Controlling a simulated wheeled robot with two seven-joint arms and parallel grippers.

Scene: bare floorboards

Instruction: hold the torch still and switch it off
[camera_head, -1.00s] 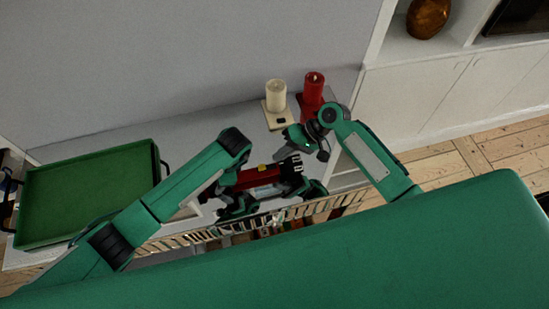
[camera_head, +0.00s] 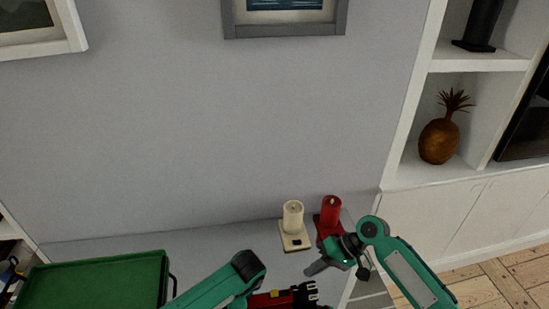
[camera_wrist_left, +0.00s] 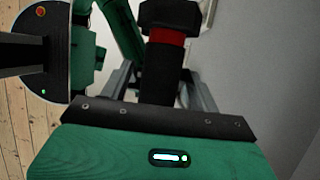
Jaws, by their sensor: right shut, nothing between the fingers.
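The torch (camera_head: 268,301) is red with a yellow switch (camera_head: 273,293) and a dark, pronged-looking right end. It lies low in the head view, cut by the bottom edge. In the left wrist view the torch (camera_wrist_left: 168,36) shows as a dark and red shape between the grey fingers of my left gripper (camera_wrist_left: 162,88), which is shut on it. In the head view my left gripper is out of frame below. My right gripper (camera_head: 309,270) is shut and empty, just above the torch's right end and apart from it.
A green tray (camera_head: 95,283) lies at the left. The wall rises behind. Shelves with a pineapple ornament (camera_head: 439,140) stand at the right.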

